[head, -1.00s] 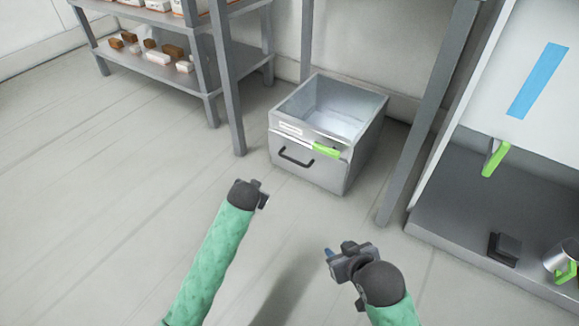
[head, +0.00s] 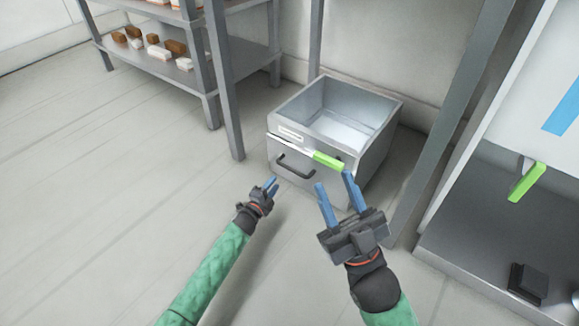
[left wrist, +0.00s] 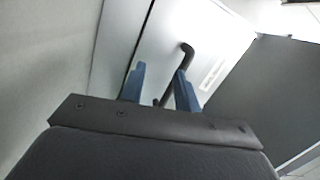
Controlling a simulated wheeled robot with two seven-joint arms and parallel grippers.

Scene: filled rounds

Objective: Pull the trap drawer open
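The grey metal drawer (head: 372,152) is a low open-topped box near the floor, with a white label (head: 291,134) and a black bar handle (head: 293,171) on its front. My left gripper (head: 271,183) is just left of and below the handle, its blue fingers pointing at the drawer front. In the left wrist view the fingers (left wrist: 162,85) are apart, and the handle (left wrist: 187,48) shows beyond them, partly hidden by the right finger. My right gripper (head: 333,182) is open and empty, overlapping the drawer's lower right front in the head view.
A green-handled object (head: 328,160) lies along the drawer's front edge. A shelf (head: 215,72) with boxes stands left, and a grey post (head: 455,125) rises to the right. Another green handle (head: 527,182) hangs further right. The floor left of the drawer is clear.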

